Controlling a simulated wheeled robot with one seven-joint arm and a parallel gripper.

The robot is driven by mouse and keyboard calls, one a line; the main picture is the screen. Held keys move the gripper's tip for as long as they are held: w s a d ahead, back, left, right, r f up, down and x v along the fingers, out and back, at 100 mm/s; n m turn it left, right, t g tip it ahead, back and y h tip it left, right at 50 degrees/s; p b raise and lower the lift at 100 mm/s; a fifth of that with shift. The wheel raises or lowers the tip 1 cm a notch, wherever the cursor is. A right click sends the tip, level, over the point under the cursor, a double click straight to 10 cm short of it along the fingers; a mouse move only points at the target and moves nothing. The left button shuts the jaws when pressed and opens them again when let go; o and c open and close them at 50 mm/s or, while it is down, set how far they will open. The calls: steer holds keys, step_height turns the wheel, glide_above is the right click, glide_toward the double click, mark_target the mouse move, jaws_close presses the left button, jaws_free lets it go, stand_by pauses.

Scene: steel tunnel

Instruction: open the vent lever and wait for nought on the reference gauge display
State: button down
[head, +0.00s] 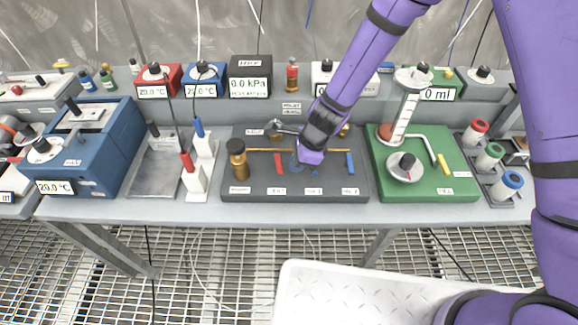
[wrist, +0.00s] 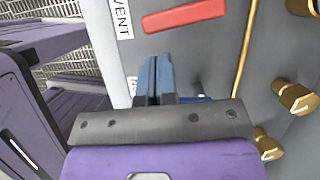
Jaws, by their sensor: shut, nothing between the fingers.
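The red vent lever (head: 278,163) lies on the dark grey board (head: 262,192), across the brass pipe and pointing to the front. In the wrist view the red lever (wrist: 185,15) is beyond my fingertips, near the VENT label (wrist: 122,18). My gripper (head: 298,162) is shut and empty, low over the board just right of the red lever and apart from it. Its blue fingertips (wrist: 155,62) show side by side in the wrist view. The black gauge box's display (head: 249,86) reads 0.0 kPa.
A blue lever (head: 350,162) is on the board's right; another is partly hidden by my gripper. A brass fitting (head: 237,160) stands at the board's left. A green board (head: 425,187) lies to the right, and a white stand with red and blue handles (head: 197,178) to the left.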

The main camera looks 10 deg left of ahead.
steer(key=d+v, duration=0.1)
steer(key=v, duration=0.9)
steer(key=shift+w, duration=0.3)
steer(key=shift+d, duration=0.1)
